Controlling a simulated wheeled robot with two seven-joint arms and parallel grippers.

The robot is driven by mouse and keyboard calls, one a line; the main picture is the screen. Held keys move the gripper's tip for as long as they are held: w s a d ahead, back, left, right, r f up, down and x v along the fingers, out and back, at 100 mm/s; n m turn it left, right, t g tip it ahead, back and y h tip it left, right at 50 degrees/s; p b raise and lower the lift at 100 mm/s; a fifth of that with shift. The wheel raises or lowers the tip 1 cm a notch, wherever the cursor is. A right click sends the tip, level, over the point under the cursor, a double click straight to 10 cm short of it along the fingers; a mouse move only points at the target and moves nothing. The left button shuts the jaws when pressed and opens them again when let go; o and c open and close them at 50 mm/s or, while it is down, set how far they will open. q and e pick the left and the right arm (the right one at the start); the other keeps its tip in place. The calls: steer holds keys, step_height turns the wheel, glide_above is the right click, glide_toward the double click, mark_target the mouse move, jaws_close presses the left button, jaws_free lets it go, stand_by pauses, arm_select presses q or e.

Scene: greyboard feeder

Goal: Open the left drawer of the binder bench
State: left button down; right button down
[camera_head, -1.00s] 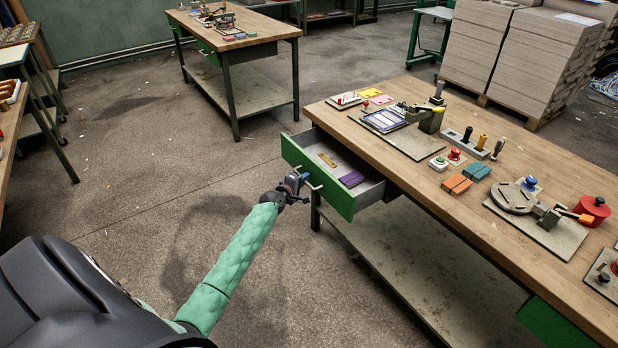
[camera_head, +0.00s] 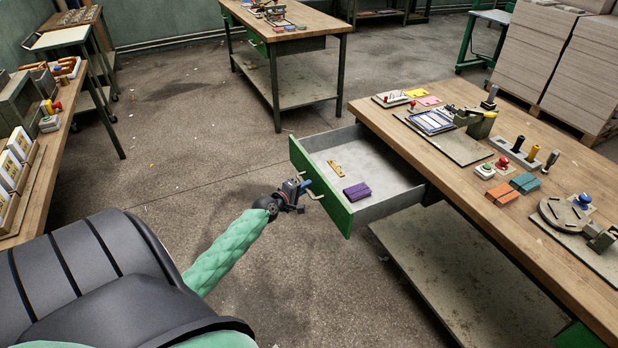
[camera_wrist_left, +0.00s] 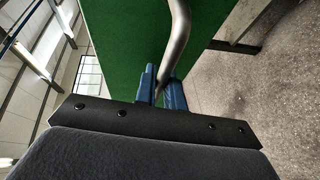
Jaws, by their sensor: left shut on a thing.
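The left drawer (camera_head: 378,205) of the binder bench (camera_head: 480,180) stands well pulled out, with its green front (camera_head: 318,190) away from the bench. A purple block (camera_head: 357,192) and a small yellow-brown piece (camera_head: 336,168) lie inside it. My left gripper (camera_head: 306,186) is at the drawer front, shut on the metal handle (camera_head: 316,194). In the left wrist view the blue fingers (camera_wrist_left: 160,88) close around the bent handle bar (camera_wrist_left: 178,40), in front of the green panel (camera_wrist_left: 130,40). My right gripper is not in view.
The bench top carries fixtures, a blue-framed tray (camera_head: 431,122), a peg rack (camera_head: 514,152) and coloured blocks (camera_head: 512,190). A lower shelf (camera_head: 450,270) lies under it. Another bench (camera_head: 300,38) stands behind and a side table (camera_head: 40,190) at left. The floor between is open.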

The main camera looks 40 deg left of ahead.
arm_select(q)
steer(key=shift+f, duration=0.1)
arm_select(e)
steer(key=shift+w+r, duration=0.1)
arm_select(q)
steer(key=c, duration=1.8)
jaws_free()
steer(key=shift+o, duration=0.2)
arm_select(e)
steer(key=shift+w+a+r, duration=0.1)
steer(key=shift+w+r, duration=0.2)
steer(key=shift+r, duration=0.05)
